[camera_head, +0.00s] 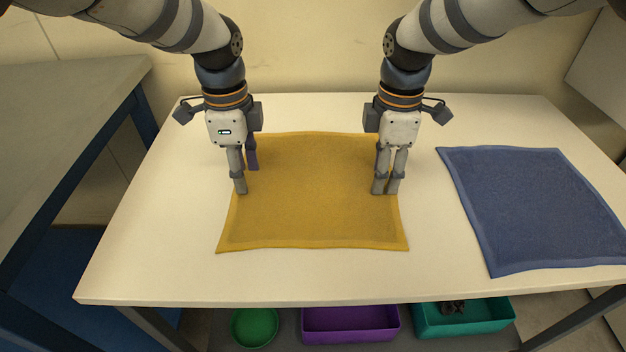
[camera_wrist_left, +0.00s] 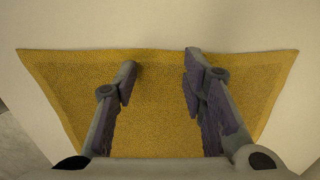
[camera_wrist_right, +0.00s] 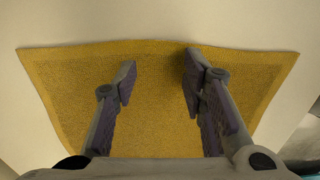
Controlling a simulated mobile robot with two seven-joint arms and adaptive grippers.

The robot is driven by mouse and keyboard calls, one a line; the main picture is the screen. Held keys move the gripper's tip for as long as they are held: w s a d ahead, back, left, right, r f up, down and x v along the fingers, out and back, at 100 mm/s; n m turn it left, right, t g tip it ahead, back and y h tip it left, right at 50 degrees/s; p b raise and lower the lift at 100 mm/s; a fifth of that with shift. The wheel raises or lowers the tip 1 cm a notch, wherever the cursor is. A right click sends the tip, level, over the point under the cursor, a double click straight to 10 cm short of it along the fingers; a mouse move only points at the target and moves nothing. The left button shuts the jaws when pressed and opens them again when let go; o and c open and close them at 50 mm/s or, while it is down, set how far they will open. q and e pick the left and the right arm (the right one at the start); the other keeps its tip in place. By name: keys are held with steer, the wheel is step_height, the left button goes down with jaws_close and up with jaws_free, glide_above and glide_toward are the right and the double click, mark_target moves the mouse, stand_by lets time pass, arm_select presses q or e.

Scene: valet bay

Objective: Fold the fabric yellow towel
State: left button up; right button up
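The yellow towel (camera_head: 315,205) lies flat and spread out on the white table. My left gripper (camera_head: 244,180) points down over its left edge, and my right gripper (camera_head: 387,186) points down over its right edge. In the left wrist view, the left fingers (camera_wrist_left: 161,68) stand apart with towel (camera_wrist_left: 155,110) between them. In the right wrist view, the right fingers (camera_wrist_right: 160,68) also stand apart, with towel (camera_wrist_right: 155,110) showing between them. Both grippers are open and empty. Whether the fingertips touch the cloth, I cannot tell.
A blue towel (camera_head: 540,210) lies flat on the table's right side. The white table (camera_head: 150,250) is bare left of the yellow towel and in front. Below are a green bowl (camera_head: 254,328), a purple bin (camera_head: 350,324) and a teal bin (camera_head: 462,316). A grey bench (camera_head: 60,110) stands left.

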arm_select(q)
steer(key=shift+f, duration=0.1)
arm_select(e)
steer(key=shift+f, duration=0.1)
arm_select(q)
steer(key=shift+f, duration=0.35)
arm_select(e)
steer(key=shift+f, duration=0.4)
arm_select(q)
steer(key=shift+r, duration=0.1)
steer(key=c, duration=0.5)
arm_select(e)
steer(key=shift+s+r, duration=0.1)
steer(key=c, duration=0.5)
arm_select(q)
jaws_close()
arm_select(e)
jaws_close()
arm_select(q)
steer(key=shift+s, duration=0.1)
arm_select(e)
steer(key=shift+f, duration=0.2)
steer(key=shift+r, duration=0.1)
